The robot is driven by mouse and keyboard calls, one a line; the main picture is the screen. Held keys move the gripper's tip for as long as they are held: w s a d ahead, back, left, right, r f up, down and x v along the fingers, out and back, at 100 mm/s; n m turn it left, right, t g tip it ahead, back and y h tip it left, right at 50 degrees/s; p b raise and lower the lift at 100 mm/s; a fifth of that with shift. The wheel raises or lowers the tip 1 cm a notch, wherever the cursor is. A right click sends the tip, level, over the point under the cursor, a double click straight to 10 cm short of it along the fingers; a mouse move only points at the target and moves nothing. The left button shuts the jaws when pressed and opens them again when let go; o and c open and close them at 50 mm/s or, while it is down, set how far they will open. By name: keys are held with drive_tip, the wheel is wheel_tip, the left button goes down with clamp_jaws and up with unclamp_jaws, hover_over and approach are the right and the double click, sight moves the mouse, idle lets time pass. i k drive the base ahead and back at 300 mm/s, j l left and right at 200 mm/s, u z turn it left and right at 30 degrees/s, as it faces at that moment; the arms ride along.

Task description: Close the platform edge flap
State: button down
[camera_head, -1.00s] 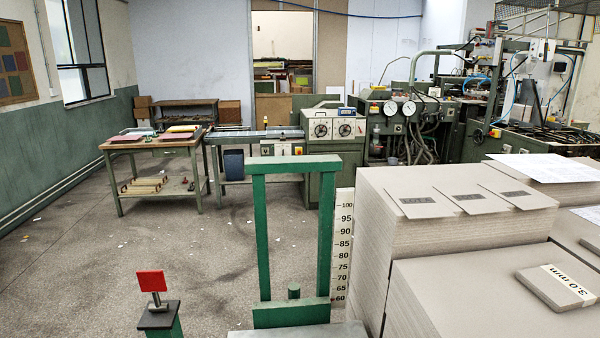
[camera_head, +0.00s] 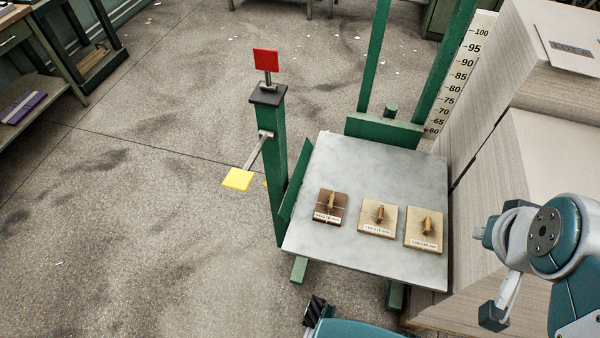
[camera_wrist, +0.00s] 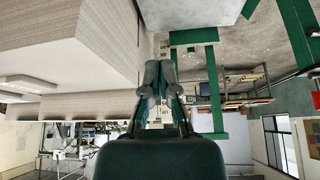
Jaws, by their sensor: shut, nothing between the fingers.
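The platform (camera_head: 365,255) is a grey metal plate on a green lift frame, in the middle of the head view. The flap appears to be the narrow green panel (camera_head: 295,185) along the platform's left edge. It stands at an angle to the plate; I cannot tell how far. A green post (camera_head: 270,165) beside it carries a red square (camera_head: 266,60) on top and a yellow pad (camera_head: 238,179) on a side arm. My gripper (camera_wrist: 161,70) is shut and empty in the wrist view, apart from the flap.
Three small boards with wooden handles (camera_head: 331,206) (camera_head: 378,217) (camera_head: 424,229) lie on the platform. Tall greyboard stacks (camera_head: 540,140) and a height scale (camera_head: 470,70) stand to the right. The floor (camera_head: 150,260) left of the post is clear.

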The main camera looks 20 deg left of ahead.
sight(286, 208)
drive_tip(key=k+j, duration=0.15)
drive_tip(key=j, duration=0.2)
drive_tip(key=k+j+z, duration=0.25)
drive_tip(key=j, duration=0.3)
drive_tip(key=k+j+z, duration=0.15)
drive_tip(key=j, duration=0.3)
drive_tip(key=k+j+z, duration=0.1)
drive_tip(key=j, duration=0.35)
drive_tip(key=k+j+z, duration=0.15)
drive_tip(key=j, duration=0.25)
drive_tip(key=k+j+z, duration=0.15)
drive_tip(key=k+j, duration=0.15)
drive_tip(key=j+z, duration=0.25)
drive_tip(key=j, duration=0.4)
drive_tip(key=j+z, duration=0.3)
drive_tip(key=j, duration=0.35)
drive_tip(key=k+j+z, duration=0.25)
drive_tip(key=j, duration=0.35)
drive_tip(key=i+j+z, duration=0.25)
drive_tip(key=i+j, duration=0.15)
drive_tip(key=j, duration=0.25)
drive_tip(key=i+j+z, duration=0.1)
drive_tip(key=j, duration=0.25)
drive_tip(key=i+j+z, duration=0.1)
drive_tip(key=i+j, duration=0.2)
drive_tip(key=i+j+z, duration=0.15)
drive_tip(key=j, duration=0.3)
